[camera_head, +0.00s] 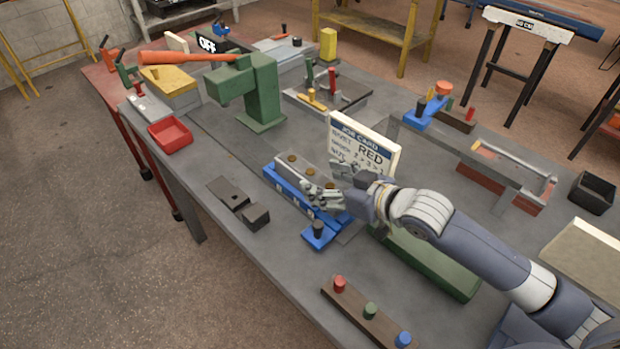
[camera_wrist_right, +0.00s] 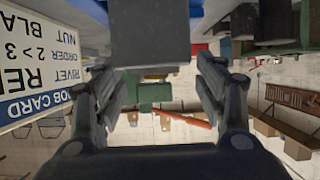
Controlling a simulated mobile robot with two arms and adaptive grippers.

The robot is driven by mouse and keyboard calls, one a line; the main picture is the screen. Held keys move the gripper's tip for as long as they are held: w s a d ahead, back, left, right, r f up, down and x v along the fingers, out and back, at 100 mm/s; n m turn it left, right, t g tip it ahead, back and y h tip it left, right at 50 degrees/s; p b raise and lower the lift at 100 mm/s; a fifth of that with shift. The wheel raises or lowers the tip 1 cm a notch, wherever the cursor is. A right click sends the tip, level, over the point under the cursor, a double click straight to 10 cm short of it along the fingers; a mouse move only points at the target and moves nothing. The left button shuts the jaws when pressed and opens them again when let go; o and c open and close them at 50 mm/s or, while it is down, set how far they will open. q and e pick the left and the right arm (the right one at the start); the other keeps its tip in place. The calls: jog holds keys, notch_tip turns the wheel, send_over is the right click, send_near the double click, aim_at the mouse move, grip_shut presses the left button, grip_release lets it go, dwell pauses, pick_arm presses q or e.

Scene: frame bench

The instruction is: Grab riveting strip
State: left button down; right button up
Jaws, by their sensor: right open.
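The riveting strip (camera_head: 300,168) looks like a grey metal bar with brass-coloured rivets on top. It lies in a blue fixture (camera_head: 288,190) in the middle of the bench. My right gripper (camera_head: 335,184) is over the near right end of the strip, its fingers open and hiding part of that end. In the right wrist view the open fingers (camera_wrist_right: 158,88) stand apart with a dark grey block (camera_wrist_right: 150,35) beyond the gap at the top. I cannot tell whether the fingers touch the strip. My left gripper is not in view.
A job card (camera_head: 362,146) stands close behind my right gripper; it also shows in the wrist view (camera_wrist_right: 38,75). A green press (camera_head: 262,95) with an orange lever stands further back. Dark blocks (camera_head: 229,192) lie left of the fixture. A peg rail (camera_head: 355,312) lies in front.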

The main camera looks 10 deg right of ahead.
aim_at(314, 175)
jog(key=shift+p+x, duration=0.7)
jog(key=shift+x, duration=2.1)
jog(key=shift+d+r, duration=0.1)
jog(key=shift+r, duration=0.1)
jog(key=shift+c, duration=0.6)
jog(key=c, duration=1.3)
jog(key=shift+w+r, duration=0.1)
jog(key=shift+c, duration=0.5)
